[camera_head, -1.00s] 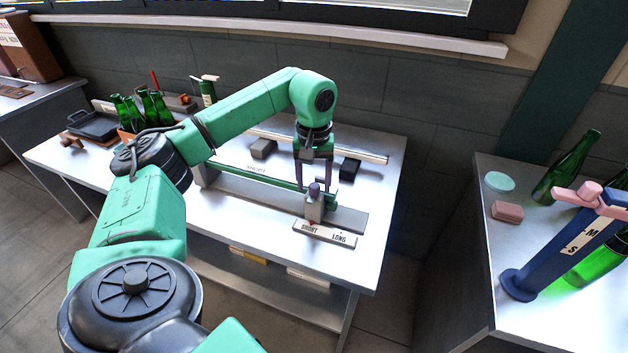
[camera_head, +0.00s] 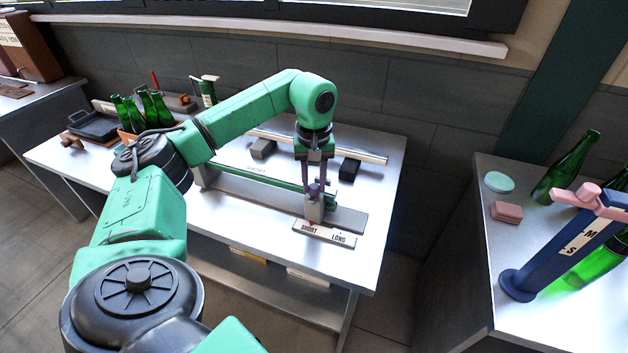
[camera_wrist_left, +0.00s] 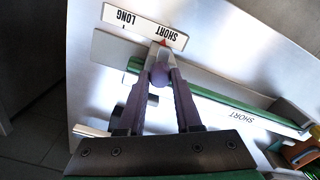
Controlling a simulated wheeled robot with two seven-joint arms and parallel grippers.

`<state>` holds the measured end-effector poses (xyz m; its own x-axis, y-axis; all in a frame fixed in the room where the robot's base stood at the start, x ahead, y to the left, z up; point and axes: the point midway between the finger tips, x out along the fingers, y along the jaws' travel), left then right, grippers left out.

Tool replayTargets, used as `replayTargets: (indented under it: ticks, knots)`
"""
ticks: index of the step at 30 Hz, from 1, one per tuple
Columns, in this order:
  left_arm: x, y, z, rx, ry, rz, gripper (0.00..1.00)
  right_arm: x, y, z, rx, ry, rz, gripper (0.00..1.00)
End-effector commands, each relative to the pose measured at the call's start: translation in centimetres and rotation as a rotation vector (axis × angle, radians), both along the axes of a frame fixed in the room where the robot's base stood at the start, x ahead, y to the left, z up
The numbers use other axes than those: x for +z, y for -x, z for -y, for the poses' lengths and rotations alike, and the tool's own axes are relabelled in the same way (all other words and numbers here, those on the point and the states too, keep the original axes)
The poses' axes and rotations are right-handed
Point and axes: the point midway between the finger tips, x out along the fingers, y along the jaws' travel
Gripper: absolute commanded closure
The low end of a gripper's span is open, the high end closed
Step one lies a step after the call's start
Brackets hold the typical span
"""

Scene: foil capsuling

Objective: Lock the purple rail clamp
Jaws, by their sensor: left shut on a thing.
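The purple rail clamp knob (camera_wrist_left: 158,74) sits between the fingertips of my left gripper (camera_wrist_left: 161,82) in the left wrist view, and the fingers are shut on it. In the head view my left gripper (camera_head: 314,186) points down over the grey clamp block (camera_head: 313,210), with the purple knob partly hidden between the fingers. The block stands on the grey rail base (camera_head: 345,219), near the right end of the green rail (camera_head: 275,181). A label plate reading SHORT and LONG (camera_head: 325,235) lies in front, with a red pointer at SHORT. My right gripper is not in view.
A black block (camera_head: 349,168) and a dark grey block (camera_head: 263,148) stand behind the rail. Green bottles (camera_head: 143,110) stand at the table's left. The right table holds a blue stand (camera_head: 550,250), a pink block (camera_head: 507,212) and another bottle (camera_head: 568,170).

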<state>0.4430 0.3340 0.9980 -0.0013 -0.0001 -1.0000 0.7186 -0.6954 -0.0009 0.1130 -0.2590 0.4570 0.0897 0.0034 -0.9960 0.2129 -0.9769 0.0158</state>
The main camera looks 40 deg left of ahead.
Motion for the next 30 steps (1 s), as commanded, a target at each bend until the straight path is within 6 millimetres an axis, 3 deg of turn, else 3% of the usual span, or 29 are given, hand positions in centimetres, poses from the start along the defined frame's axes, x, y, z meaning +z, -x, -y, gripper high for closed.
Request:
replayTargets:
  ticks: [30]
  knots:
    - [0.3,-0.1,-0.1,0.938,0.001,0.005,1.0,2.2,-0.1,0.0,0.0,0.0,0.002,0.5]
